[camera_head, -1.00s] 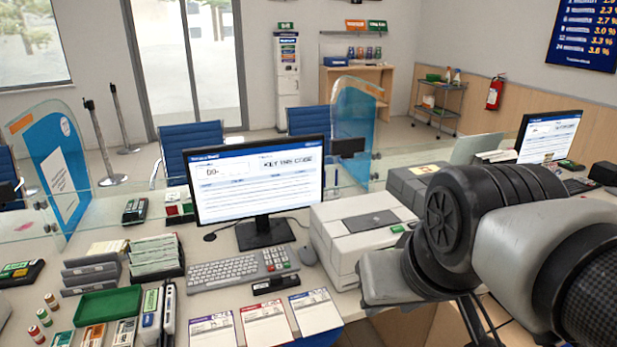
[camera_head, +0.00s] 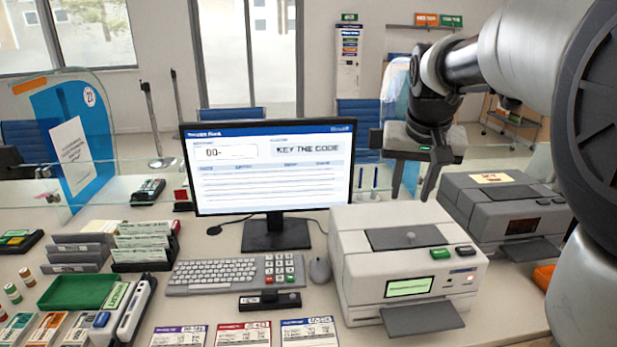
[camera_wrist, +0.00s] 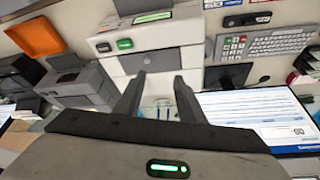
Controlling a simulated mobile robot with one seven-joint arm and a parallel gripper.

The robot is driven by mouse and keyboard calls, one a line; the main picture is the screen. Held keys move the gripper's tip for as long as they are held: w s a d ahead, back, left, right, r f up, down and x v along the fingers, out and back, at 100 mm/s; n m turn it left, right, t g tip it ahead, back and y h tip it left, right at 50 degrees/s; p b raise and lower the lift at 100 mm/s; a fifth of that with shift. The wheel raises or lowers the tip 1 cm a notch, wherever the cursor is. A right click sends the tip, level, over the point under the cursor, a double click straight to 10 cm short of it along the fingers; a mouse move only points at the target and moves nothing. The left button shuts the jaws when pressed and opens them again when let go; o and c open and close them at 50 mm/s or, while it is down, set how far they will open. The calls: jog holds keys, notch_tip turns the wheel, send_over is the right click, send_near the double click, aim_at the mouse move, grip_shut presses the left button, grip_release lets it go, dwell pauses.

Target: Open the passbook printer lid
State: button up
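Two printers stand on the counter, and no readable label shows which is for passbooks. The nearer, light one (camera_head: 360,278) has a grey panel (camera_head: 385,241) flat on its top, a green and a dark button, and a lit green display. It also shows upside down in the wrist view (camera_wrist: 186,30). The darker printer (camera_head: 480,212) stands behind it to the right, its top flat under a yellow note. My gripper (camera_head: 411,197) points down, open and empty, above and behind the light printer. In the wrist view my fingers (camera_wrist: 160,80) are apart with nothing between them.
A monitor (camera_head: 270,170) stands left of the light printer, close to my gripper's left side. A glass divider runs behind the counter. A keyboard (camera_head: 215,272), mouse (camera_head: 320,270) and cards lie in front. An orange tray (camera_head: 543,276) is at the right.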

jog(key=w+d, duration=0.2)
jog(key=d, duration=0.2)
jog(key=b, duration=0.2)
send_near(411, 235)
jog(key=shift+m, duration=0.4)
jog(key=x, duration=0.7)
jog(key=shift+w+d+f, duration=0.1)
jog(key=shift+f, duration=0.2)
grip_shut()
